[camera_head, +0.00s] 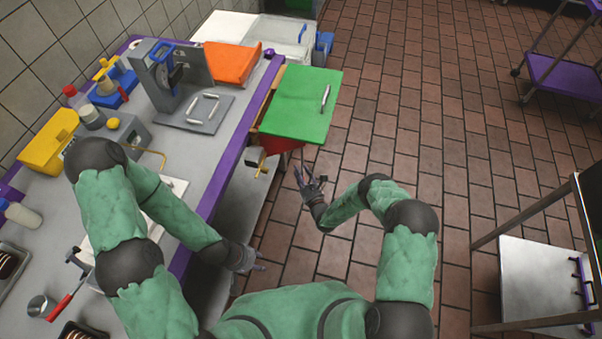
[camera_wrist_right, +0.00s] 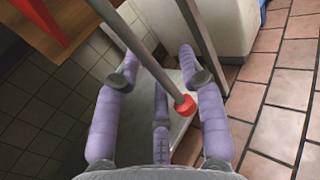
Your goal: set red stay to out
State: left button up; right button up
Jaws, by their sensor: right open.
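A grey rod with a red end cap (camera_wrist_right: 184,106), apparently the red stay, angles down between my right gripper's fingers in the right wrist view. My right gripper (camera_wrist_right: 160,98) is open around the rod's lower end; contact is unclear. In the head view my right gripper (camera_head: 312,182) is just in front of the green panel. The green panel (camera_head: 300,103) has a bar handle and covers part of a wooden box. A dark red part (camera_head: 279,144) shows under its near edge. My left gripper (camera_head: 246,262) hangs beside the counter's front edge, its fingers too small to read.
A metal rack (camera_head: 540,280) stands at right. The tiled floor between is clear.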

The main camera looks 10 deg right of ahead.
jog(key=v, duration=1.2)
jog(key=s+a+r+n+g+y, duration=0.1)
jog(key=s+a+n+g+y, duration=0.25)
jog(key=a, duration=0.25)
jog(key=s+a+n+g+y, duration=0.2)
jog(key=a+n+g+y, duration=0.1)
jog(key=a+y, duration=0.15)
jog(key=s+a+n+g+y, duration=0.2)
jog(key=s+a+n+g, duration=0.35)
jog(key=s+g, duration=0.45)
jog(key=s+d+n+g+h, duration=0.6)
jog(key=s+d+n+h, duration=0.15)
jog(key=s+n, duration=0.45)
jog(key=w+d+r+n+t+h, duration=0.3)
jog(key=w+d+r+n+t, duration=0.1)
jog(key=w+n+t, duration=0.1)
jog(key=shift+d+n, duration=0.4)
jog(key=shift+n, duration=0.4)
